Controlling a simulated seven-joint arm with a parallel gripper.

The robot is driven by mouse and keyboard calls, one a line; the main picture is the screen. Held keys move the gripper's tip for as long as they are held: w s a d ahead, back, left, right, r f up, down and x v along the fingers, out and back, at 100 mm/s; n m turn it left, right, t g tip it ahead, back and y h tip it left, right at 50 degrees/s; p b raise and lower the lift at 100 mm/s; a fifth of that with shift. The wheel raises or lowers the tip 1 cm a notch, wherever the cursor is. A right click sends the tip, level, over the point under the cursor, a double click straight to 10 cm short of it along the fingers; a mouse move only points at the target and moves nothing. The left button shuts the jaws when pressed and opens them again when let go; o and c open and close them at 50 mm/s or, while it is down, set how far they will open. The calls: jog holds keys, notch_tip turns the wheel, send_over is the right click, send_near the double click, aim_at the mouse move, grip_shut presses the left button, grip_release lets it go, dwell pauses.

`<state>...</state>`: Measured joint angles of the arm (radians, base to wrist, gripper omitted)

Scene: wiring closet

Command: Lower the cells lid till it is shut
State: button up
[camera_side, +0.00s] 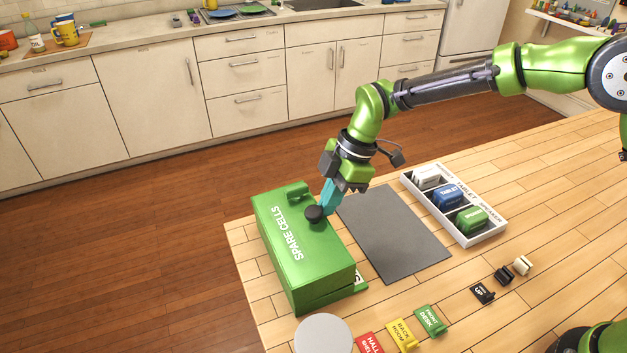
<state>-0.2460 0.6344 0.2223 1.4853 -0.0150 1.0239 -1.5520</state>
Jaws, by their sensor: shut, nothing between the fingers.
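The green spare cells box stands at the table's left edge. Its lid (290,245), lettered "SPARE CELLS", lies down over the box; a seam shows at the near end, and I cannot tell if a small gap remains. A round black knob (314,214) sits at the lid's right side. My gripper (326,206) has its teal fingers shut and empty, pointing down right at the knob; touching or just apart, I cannot tell. The box's inside is hidden.
A dark grey mat (392,236) lies right of the box. Beyond it is a white tray (484,238) with white, blue and green items. Coloured tags (401,334), black and white clips, and a grey disc (323,335) lie near the front. Bare table is at the right.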

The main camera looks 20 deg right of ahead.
jog(key=o, duration=0.4)
jog(key=shift+s+a+r, duration=0.2)
jog(key=shift+s+a, duration=0.15)
jog(key=shift+a, duration=0.25)
jog(key=shift+s+a+r, duration=0.2)
jog(key=shift+s+a, duration=0.1)
jog(key=shift+a, duration=0.25)
jog(key=shift+o, duration=0.2)
jog(key=shift+v, duration=2.55)
jog(key=shift+w+d+f, duration=0.1)
jog(key=shift+d, duration=0.15)
